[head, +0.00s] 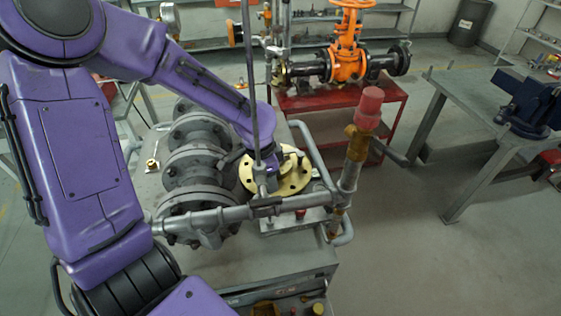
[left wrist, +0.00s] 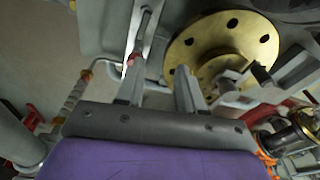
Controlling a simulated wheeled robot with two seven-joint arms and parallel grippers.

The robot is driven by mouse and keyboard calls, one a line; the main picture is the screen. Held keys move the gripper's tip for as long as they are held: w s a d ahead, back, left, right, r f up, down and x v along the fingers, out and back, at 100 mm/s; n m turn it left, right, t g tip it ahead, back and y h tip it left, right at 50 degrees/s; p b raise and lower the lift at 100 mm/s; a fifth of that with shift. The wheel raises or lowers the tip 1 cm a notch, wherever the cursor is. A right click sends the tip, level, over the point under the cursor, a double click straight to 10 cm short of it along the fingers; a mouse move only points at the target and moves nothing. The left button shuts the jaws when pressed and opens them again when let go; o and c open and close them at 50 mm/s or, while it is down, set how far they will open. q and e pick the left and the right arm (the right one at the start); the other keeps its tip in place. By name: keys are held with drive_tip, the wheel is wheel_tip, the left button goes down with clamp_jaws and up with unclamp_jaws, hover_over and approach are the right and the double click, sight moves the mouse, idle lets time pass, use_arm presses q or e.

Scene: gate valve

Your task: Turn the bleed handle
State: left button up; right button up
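A gold flange disc (head: 290,172) lies beside the grey pipework, and it also shows in the left wrist view (left wrist: 215,42). A small red piece (head: 300,213) sits on the plate in front of it. A grey lever (head: 391,153) sticks out from a brass fitting (head: 357,145) under a red cap (head: 369,107). I cannot tell for certain which part is the bleed handle. My left gripper (left wrist: 160,78) is open, its two fingers apart beside the flange with nothing clearly between them. In the head view its fingers are mostly hidden by pipework. My right gripper is not in view.
A grey flanged pipe (head: 190,160) stands left of the gold disc. A thin upright rod (head: 250,80) and a horizontal pipe (head: 250,212) cross close to my left wrist. An orange valve (head: 345,55) on a red cart and a bench (head: 470,105) stand behind.

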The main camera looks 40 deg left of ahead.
use_arm(q)
drive_tip(key=d+m, duration=0.1)
drive_tip(key=s+d+m+g, duration=0.1)
drive_tip(key=shift+s+d+m+y, duration=0.1)
drive_tip(key=shift+s+m+y, duration=0.15)
drive_tip(key=shift+m+y, duration=0.05)
drive_tip(key=f, duration=0.1)
drive_tip(key=s+f, duration=0.1)
drive_tip(key=f, duration=0.2)
drive_tip(key=shift+s+a+f+b, duration=0.2)
drive_tip(key=shift+a+b, duration=0.05)
drive_tip(key=shift+b, duration=0.1)
drive_tip(key=f, duration=0.5)
drive_tip(key=shift+w+f+b, duration=0.25)
drive_tip(key=shift+f+b, duration=0.05)
clamp_jaws()
